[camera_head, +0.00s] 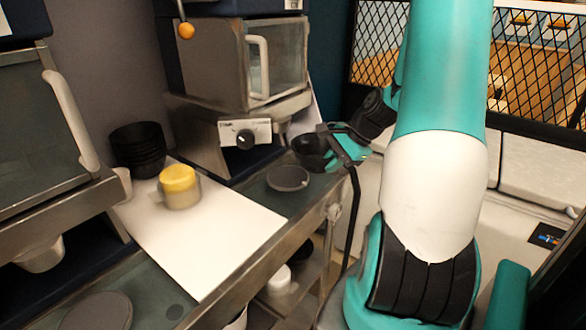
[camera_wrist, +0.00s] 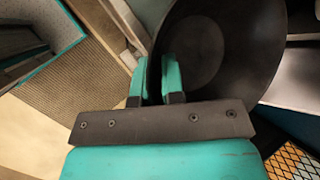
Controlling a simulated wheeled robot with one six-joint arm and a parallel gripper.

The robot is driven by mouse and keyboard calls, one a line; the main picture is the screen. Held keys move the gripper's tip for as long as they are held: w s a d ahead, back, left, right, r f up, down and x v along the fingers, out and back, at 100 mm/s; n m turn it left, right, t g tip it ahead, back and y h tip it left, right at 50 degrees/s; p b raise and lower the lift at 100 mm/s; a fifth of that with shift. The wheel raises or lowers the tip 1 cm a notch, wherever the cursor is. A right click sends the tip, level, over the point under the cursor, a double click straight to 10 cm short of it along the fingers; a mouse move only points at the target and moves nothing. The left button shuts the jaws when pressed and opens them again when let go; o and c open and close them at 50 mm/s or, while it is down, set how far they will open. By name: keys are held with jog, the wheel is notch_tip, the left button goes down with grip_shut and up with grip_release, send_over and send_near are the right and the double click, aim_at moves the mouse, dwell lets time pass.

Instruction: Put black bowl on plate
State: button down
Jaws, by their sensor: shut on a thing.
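A black bowl (camera_head: 308,150) is held above the counter in the head view, beside my gripper (camera_head: 330,152). In the wrist view, the bowl (camera_wrist: 215,50) fills the upper right, with its wall between the teal fingers of my gripper (camera_wrist: 155,78). My gripper is shut on the bowl's rim. A dark round plate (camera_head: 288,178) lies on the counter just below and a little left of the bowl. A second dark round plate (camera_head: 100,312) lies at the lower left.
A stack of black bowls (camera_head: 137,150) stands at the back left. A cup with a yellow top (camera_head: 180,187) stands on a white board (camera_head: 215,235). A machine with a glass door (camera_head: 245,65) stands behind the plate. A metal counter edge (camera_head: 265,262) runs along the front.

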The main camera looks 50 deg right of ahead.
aim_at(298, 150)
jog(key=w+p, duration=0.1)
jog(key=w, duration=0.2)
jog(key=w+p, duration=0.1)
jog(key=w, duration=0.2)
jog(key=w+a+p, duration=0.1)
jog(key=w, duration=0.3)
jog(key=f, duration=0.1)
jog(key=f+p, duration=0.1)
jog(key=shift+s+d+f, duration=0.1)
jog(key=shift+s+f, duration=0.15)
jog(key=shift+f, duration=0.05)
notch_tip(298, 150, down, 4)
jog(key=shift+r+p, duration=0.2)
jog(key=shift+p, duration=0.55)
jog(key=shift+w+f+p, duration=0.15)
jog(key=shift+p, duration=0.25)
jog(key=shift+f, duration=0.25)
jog(key=shift+f, duration=0.2)
jog(key=c, duration=1.2)
grip_release()
jog(key=shift+r, duration=0.1)
jog(key=shift+c, duration=0.2)
